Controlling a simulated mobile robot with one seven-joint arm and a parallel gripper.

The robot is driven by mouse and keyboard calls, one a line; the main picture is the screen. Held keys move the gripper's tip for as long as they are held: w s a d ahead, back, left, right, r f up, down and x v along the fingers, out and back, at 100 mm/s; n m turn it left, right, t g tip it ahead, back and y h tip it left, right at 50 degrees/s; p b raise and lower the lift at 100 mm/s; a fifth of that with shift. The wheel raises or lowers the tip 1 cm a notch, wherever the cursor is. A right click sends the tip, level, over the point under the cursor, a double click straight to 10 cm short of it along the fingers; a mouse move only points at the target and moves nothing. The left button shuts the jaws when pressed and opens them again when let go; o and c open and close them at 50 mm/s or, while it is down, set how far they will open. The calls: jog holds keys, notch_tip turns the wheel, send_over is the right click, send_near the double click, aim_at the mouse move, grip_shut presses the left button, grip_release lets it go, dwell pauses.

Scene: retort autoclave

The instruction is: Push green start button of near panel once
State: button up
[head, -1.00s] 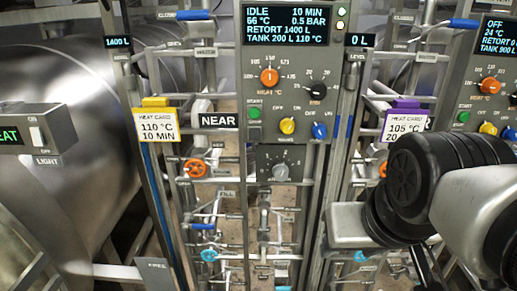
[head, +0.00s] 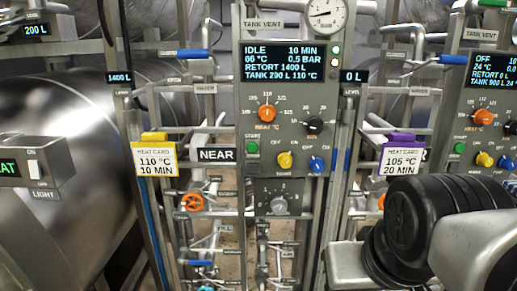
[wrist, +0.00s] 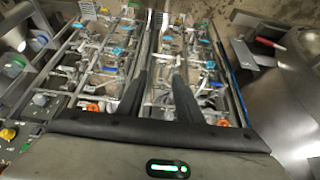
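The near panel (head: 292,110) is a grey box in the middle of the head view. Its display (head: 290,62) reads IDLE, 10 MIN, 66 °C, 0.5 BAR, RETORT 1400 L. The round green start button (head: 252,147) sits at its lower left under a START label, left of a yellow knob (head: 285,160) and a blue knob (head: 317,164). A NEAR plate (head: 217,155) is beside it. My gripper (wrist: 160,72) shows in the wrist view with two dark fingers apart and nothing between them. My gripper's fingers are out of the head view; nothing covers the button there.
A second panel (head: 495,100) with its own green button (head: 459,148) stands at right. A yellow-topped heat card (head: 154,158) and a purple-topped one (head: 398,160) flank the near panel. Pipes and an orange valve wheel (head: 192,202) lie below. A steel retort (head: 75,130) fills the left.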

grip_shut()
dwell(1.4)
